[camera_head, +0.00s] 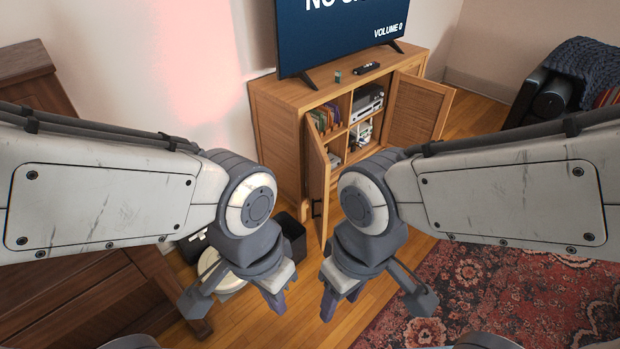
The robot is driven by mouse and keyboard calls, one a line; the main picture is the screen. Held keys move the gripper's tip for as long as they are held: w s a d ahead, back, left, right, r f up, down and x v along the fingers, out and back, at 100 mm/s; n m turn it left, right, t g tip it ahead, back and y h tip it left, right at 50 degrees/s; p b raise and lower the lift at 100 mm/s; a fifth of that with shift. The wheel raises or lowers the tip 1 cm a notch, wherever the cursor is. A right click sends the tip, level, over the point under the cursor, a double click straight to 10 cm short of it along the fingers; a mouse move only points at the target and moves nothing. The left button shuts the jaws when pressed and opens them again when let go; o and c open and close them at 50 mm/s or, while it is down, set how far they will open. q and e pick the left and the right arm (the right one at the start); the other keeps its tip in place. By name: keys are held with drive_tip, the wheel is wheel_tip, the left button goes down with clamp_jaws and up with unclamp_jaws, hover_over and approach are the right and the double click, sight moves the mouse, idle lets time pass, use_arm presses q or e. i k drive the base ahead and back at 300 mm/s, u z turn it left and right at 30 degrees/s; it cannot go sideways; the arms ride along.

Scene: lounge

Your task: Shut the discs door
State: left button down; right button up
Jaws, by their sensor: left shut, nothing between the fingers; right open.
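The wooden TV cabinet (283,130) stands against the wall with its front open. A narrow door (316,172), hinged beside the compartment with the row of discs (326,117), stands open and juts forward; it carries a dark handle. My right arm hides part of the shelves behind it. My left gripper (279,297) is shut and empty, pointing down in front of the cabinet, left of the door. My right gripper (338,299) is open and empty, nearer to me than the door's lower end. Neither gripper visibly holds the door.
A second cabinet door (418,110) stands open at the right. A TV (335,35), a remote (366,68) and a small can (338,77) are on top. A dark bin (291,240) stands left of the disc door. A patterned rug (490,290) covers the right floor.

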sight(318, 164)
drive_tip(key=u, duration=0.45)
drive_tip(key=i, duration=1.25)
drive_tip(key=z, duration=0.8)
